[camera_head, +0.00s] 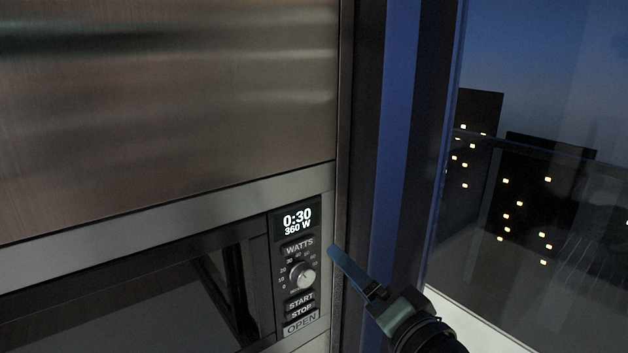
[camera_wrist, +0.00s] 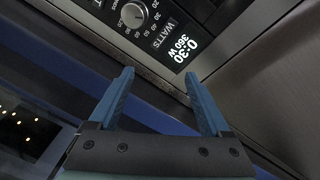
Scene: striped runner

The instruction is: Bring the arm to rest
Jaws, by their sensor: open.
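My gripper (camera_head: 352,268) reaches in from the lower right of the head view, its blue fingers pointing up and left toward the right edge of a built-in microwave. In the wrist view my gripper (camera_wrist: 158,95) shows two blue fingers spread apart with nothing between them. The microwave's control panel (camera_head: 297,262) is just left of the fingertips in the head view. Its display (camera_head: 297,221) reads 0:30 and 360 W. The panel and its knob (camera_wrist: 133,15) also show at the top of the wrist view. I cannot tell whether a fingertip touches the microwave frame.
A brushed metal cabinet front (camera_head: 160,100) stands above the microwave. The dark microwave door window (camera_head: 150,300) is at the lower left. A blue vertical frame (camera_head: 400,130) and a glass window (camera_head: 540,80) showing lit buildings at night are on the right.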

